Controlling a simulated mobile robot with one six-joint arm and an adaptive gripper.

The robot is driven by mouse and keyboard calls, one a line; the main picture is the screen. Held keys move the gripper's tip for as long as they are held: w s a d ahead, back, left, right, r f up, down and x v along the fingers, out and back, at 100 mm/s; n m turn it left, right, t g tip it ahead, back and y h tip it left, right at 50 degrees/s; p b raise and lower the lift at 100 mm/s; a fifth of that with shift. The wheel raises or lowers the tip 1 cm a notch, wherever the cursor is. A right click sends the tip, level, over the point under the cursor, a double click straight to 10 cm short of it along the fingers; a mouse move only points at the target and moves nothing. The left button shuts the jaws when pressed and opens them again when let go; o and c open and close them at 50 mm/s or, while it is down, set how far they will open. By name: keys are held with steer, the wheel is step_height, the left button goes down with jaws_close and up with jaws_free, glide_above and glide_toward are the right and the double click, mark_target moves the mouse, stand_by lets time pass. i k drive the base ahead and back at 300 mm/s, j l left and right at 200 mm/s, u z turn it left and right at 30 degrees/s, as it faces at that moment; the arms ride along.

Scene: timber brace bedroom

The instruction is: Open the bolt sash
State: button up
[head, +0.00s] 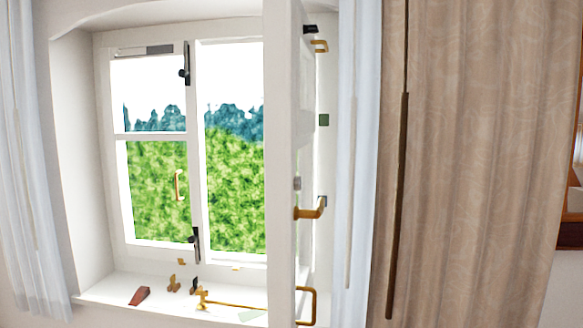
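The white window's left sash (122,190) carries a dark bolt (184,65) near the top of its right stile and another dark bolt (195,240) near the bottom. A brass pull handle (179,185) shows against its lower pane. This sash looks shut in the frame. A second white sash (281,160) stands swung into the room, seen nearly edge-on, with a brass lever handle (312,210) on its side. My gripper is not in view, so its state and place are hidden.
The white sill (110,290) holds a dark red wedge (139,296), small brass pieces (174,284) and a long brass stay (235,305). A sheer curtain (35,200) hangs at left. A beige curtain (470,170) hangs at right. The swung-in sash partly blocks the right opening.

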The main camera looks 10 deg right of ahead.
mark_target(179, 253)
steer(key=i+j+z, duration=0.1)
steer(key=i+j, duration=0.3)
steer(key=j, duration=0.15)
steer(key=i+j+z, duration=0.1)
steer(key=i+j, duration=0.3)
steer(key=j, duration=0.15)
